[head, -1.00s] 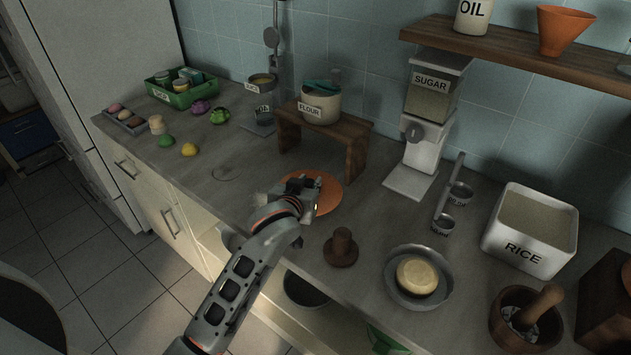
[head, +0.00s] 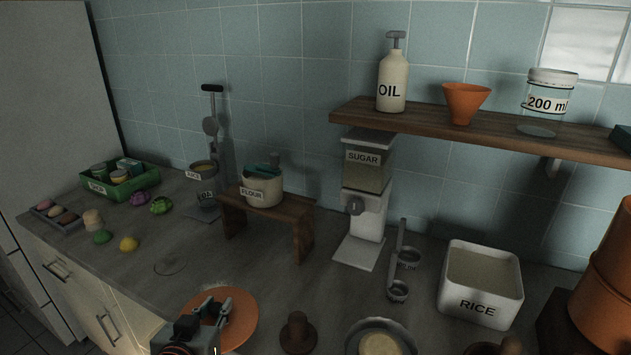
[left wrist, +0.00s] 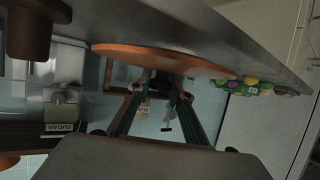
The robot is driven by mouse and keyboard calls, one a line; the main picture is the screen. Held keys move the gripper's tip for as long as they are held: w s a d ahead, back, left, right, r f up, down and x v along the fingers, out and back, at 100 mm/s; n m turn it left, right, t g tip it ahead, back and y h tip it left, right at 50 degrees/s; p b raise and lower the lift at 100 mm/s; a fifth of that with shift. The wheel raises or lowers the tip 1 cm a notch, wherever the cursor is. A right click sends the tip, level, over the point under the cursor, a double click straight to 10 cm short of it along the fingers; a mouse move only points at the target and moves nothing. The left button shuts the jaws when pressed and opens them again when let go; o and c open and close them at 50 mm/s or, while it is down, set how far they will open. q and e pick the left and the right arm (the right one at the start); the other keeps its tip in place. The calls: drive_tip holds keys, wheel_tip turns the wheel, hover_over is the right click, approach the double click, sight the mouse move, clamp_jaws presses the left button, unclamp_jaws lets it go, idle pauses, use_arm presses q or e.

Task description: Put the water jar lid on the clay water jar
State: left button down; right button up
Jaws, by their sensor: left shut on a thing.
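The water jar lid is a flat orange disc (head: 243,308) at the bottom of the head view, over the counter beside the wooden stand. My left gripper (head: 218,306) is shut on its middle; the lid also shows edge-on in the left wrist view (left wrist: 160,54), with the fingertips (left wrist: 162,78) at its centre. The grip point is partly hidden, and I cannot tell whether the lid touches the counter. A large orange clay vessel, seemingly the clay water jar (head: 603,285), stands at the right edge, partly cut off. My right gripper is not in view.
A brown wooden knobbed piece (head: 298,332), a metal bowl (head: 352,335) and a white rice bin (head: 481,285) lie between lid and jar. The sugar dispenser (head: 368,205) stands behind. A wall shelf (head: 480,137) holds oil, a funnel and a glass jar.

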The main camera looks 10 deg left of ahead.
use_arm(q)
drive_tip(key=w+r, duration=0.2)
drive_tip(key=r, duration=0.8)
drive_tip(key=w+d+r, duration=0.1)
drive_tip(key=w+r, duration=0.1)
drive_tip(key=r, duration=0.9)
drive_tip(key=shift+w+d+r+m+h, duration=0.2)
drive_tip(key=shift+w+m+h, duration=0.1)
drive_tip(key=shift+w+h, duration=0.1)
drive_tip(key=shift+s, duration=0.1)
